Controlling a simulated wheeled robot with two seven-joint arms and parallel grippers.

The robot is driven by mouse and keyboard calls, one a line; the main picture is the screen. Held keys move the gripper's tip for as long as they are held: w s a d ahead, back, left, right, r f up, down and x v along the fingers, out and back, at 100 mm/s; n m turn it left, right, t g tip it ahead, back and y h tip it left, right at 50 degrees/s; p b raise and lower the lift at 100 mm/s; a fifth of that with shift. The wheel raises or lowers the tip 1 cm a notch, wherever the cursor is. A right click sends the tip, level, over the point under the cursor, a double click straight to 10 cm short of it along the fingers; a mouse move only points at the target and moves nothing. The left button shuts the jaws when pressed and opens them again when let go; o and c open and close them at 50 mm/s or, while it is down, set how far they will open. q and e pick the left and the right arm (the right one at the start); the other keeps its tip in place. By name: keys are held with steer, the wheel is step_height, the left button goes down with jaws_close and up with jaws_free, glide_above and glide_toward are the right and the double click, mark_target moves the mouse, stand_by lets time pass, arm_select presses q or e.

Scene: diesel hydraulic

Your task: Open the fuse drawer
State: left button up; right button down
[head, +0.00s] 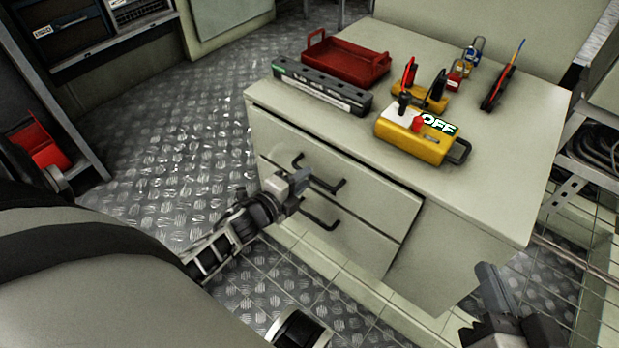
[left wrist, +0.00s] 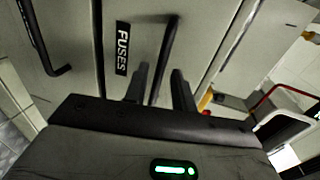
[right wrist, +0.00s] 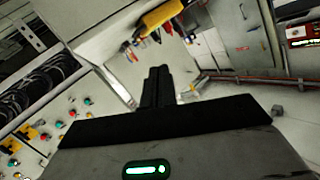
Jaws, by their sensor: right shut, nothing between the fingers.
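The fuse drawer (head: 375,200) is the upper drawer of a pale cabinet, and its front looks closed or nearly so. The left wrist view shows its black FUSES label (left wrist: 122,48) beside a dark bar handle (left wrist: 167,50). In the head view that handle (head: 330,186) is partly hidden by my left gripper (head: 300,181). My left gripper, also in its wrist view (left wrist: 160,85), has its fingers apart, with the handle running between them. I cannot tell whether they touch it. My right gripper (right wrist: 157,72) is shut and empty, off the cabinet's right side in the head view (head: 487,270).
A second drawer handle (head: 320,218) is just below. On the cabinet top stand a red tray (head: 350,62), a dark long block (head: 322,88), a yellow OFF box (head: 415,137) and padlocks (head: 470,55). A shelf with cables (head: 597,145) is at right. Left floor is clear.

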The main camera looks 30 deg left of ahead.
arm_select(q)
steer(key=shift+b+x, duration=0.3)
steer(key=shift+x, duration=1.2)
steer(key=shift+c, duration=0.4)
jaws_close()
arm_select(e)
steer(key=shift+w+a+r+y, duration=0.15)
steer(key=shift+r+y, duration=0.15)
steer(key=shift+r, duration=0.1)
